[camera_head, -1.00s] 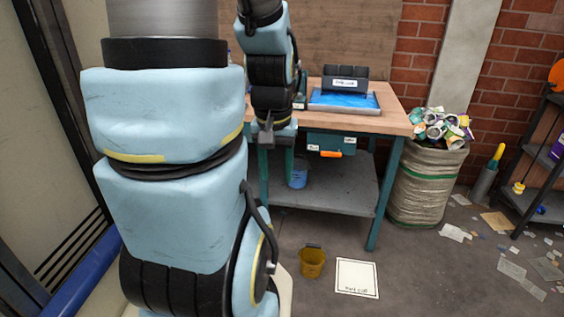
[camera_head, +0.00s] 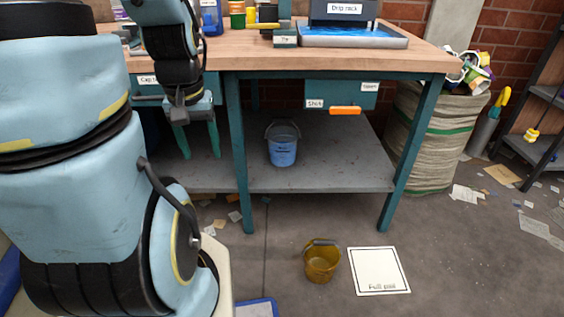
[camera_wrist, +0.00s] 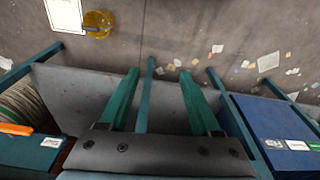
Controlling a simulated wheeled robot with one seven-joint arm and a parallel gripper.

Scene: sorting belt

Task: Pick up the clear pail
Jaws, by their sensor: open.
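Two pails show, and I cannot tell for sure which is the clear one. My gripper (camera_head: 202,155) is open and empty, fingers pointing down, left of the blue pail and apart from both pails. Its teal fingers also show in the wrist view (camera_wrist: 159,72), where the blue pail does not show.
A white floor mat (camera_head: 378,271) marked "Full pail" lies right of the amber pail. Bench legs (camera_head: 240,160) flank the shelf. A drawer with an orange handle (camera_head: 345,110) hangs above it. A full sack (camera_head: 437,140) stands at right. Paper scraps litter the floor.

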